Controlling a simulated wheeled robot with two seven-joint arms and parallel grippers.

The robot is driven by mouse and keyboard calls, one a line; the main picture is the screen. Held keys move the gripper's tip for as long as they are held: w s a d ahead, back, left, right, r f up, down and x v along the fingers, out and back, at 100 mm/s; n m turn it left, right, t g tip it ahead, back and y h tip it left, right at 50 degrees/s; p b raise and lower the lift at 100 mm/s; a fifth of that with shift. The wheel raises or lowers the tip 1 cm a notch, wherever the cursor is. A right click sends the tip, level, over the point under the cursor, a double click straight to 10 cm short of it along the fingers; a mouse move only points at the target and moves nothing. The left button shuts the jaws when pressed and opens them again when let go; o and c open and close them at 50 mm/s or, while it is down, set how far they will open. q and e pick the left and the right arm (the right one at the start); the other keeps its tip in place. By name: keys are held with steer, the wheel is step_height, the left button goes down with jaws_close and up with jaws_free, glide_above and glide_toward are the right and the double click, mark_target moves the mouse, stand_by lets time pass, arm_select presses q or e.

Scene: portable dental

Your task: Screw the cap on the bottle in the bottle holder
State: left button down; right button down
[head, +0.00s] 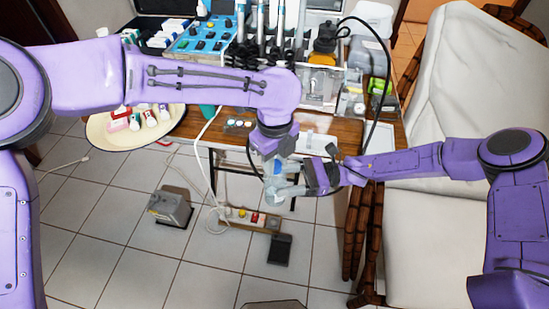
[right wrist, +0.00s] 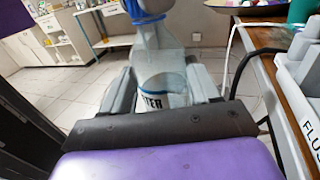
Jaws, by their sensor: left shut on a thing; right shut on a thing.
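A clear bottle (head: 273,190) with dark lettering is held upright in the air in front of the table. It also fills the middle of the right wrist view (right wrist: 160,65). My right gripper (head: 290,189) is shut on the bottle's body from the right, with a finger on each side in the right wrist view (right wrist: 160,84). My left gripper (head: 276,160) points down at the bottle's top and is shut on a blue cap (right wrist: 148,19). The cap is at the bottle's neck; whether its thread is engaged cannot be told. I cannot clearly make out the bottle holder.
The wooden table (head: 345,135) behind carries a blue control unit (head: 203,42) and dental handpieces. A round tray (head: 100,140) of small items is at left. A white dental chair (head: 430,225) stands at right. A grey pedal box (head: 172,208) and power strip (head: 250,217) are on the floor.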

arm_select(q)
steer(key=m, duration=0.5)
steer(key=shift+m, duration=0.4)
arm_select(e)
steer(key=shift+s, duration=0.1)
arm_select(q)
steer(key=c, duration=0.8)
jaws_free()
steer(key=shift+r, duration=2.25)
